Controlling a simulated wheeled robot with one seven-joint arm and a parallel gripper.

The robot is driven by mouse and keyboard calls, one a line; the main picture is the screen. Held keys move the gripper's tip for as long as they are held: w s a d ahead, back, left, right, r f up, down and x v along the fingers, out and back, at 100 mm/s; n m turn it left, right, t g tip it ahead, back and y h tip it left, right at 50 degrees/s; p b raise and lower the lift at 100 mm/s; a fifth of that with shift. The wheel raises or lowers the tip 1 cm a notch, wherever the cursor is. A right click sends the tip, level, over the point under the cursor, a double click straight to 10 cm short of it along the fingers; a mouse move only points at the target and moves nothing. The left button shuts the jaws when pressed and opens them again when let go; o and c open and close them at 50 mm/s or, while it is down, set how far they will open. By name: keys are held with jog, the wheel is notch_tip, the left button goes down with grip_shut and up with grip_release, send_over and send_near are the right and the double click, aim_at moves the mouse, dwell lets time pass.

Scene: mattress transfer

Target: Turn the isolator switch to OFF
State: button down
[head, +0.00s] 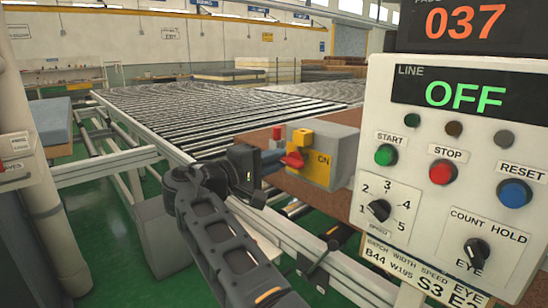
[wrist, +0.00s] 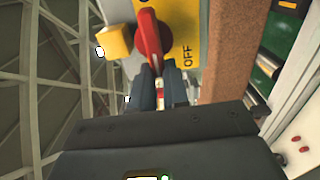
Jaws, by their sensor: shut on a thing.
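The isolator switch is a red rotary handle (head: 293,160) on a yellow plate on a grey box (head: 335,150). The word ON shows on the plate to the right of the handle in the head view. In the wrist view the red handle (wrist: 152,38) lies along the picture's vertical, and the word OFF is printed to its right. My gripper (head: 272,163) reaches the handle from the left. In the wrist view my gripper's fingers (wrist: 158,88) are shut on the lower end of the handle. The gripped end is partly hidden between the fingers.
A yellow block (wrist: 113,41) sits beside the handle. A control panel (head: 460,150) with START, STOP and RESET buttons stands close on the right; its LINE display (head: 465,94) reads OFF. A roller conveyor (head: 210,115) runs behind the box. A pale post (head: 35,150) stands at far left.

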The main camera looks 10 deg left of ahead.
jog(key=shift+s+d+f+h, duration=0.1)
jog(key=shift+d+f+h, duration=0.2)
jog(key=shift+f, duration=0.1)
jog(key=c, duration=1.2)
grip_release()
jog(key=shift+o, duration=0.4)
jog(key=shift+r, duration=0.3)
jog(key=shift+a, duration=0.1)
